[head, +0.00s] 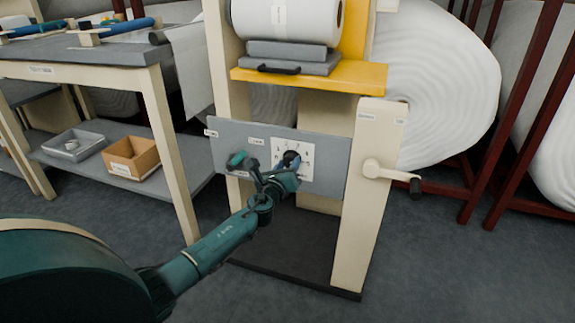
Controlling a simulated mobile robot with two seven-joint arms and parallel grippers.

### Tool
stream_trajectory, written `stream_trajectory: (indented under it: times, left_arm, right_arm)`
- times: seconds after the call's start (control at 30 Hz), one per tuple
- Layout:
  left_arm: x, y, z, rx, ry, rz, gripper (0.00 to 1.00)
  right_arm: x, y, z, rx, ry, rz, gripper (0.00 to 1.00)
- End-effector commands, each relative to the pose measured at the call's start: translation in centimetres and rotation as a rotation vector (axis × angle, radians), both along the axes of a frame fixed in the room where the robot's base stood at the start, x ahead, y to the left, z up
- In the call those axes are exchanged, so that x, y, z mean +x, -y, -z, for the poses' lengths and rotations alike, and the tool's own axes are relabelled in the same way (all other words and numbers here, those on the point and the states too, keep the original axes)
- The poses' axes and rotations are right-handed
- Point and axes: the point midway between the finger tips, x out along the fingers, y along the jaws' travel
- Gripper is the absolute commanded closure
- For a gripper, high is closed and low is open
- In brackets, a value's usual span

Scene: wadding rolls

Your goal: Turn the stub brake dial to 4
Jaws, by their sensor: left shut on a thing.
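The dial's white square scale plate (306,155) sits on the grey panel (228,137) at the front of the cream stand. Numbers ring the plate, but they are too small to read surely. My left gripper (291,163) is at the middle of this plate, shut on the dark dial knob (291,157). The gripper and wrist hide most of the knob, so its pointer setting cannot be told. A teal knob (237,159) is on the same panel to the left. My right gripper is not in view.
A crank handle (392,176) sticks out from the stand's right post. A yellow shelf (355,76) overhangs the panel, with a white roll (290,18) above. A workbench (95,71) stands at left, with a cardboard box (133,157) on its lower shelf.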

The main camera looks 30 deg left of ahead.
Motion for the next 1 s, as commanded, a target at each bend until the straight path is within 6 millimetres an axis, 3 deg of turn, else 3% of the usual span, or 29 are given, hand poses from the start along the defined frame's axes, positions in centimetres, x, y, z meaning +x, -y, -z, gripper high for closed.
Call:
stream_trajectory:
  times: [0.63, 0.67, 0.9, 1.0]
  left_arm:
    - [0.03, -0.04, -0.1, 0.051, -0.01, -0.001, 0.86]
    - [0.03, -0.04, -0.1, 0.051, -0.01, -0.001, 0.63]
    - [0.03, -0.02, -0.06, 0.05, -0.011, 0.0, 0.43]
    - [0.02, -0.01, -0.05, 0.05, -0.011, 0.0, 0.42]
  right_arm:
    - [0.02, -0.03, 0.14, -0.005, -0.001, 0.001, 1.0]
    - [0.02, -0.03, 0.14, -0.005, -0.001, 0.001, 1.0]
    - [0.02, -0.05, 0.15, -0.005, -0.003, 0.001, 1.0]
    - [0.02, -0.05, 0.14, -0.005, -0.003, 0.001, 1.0]
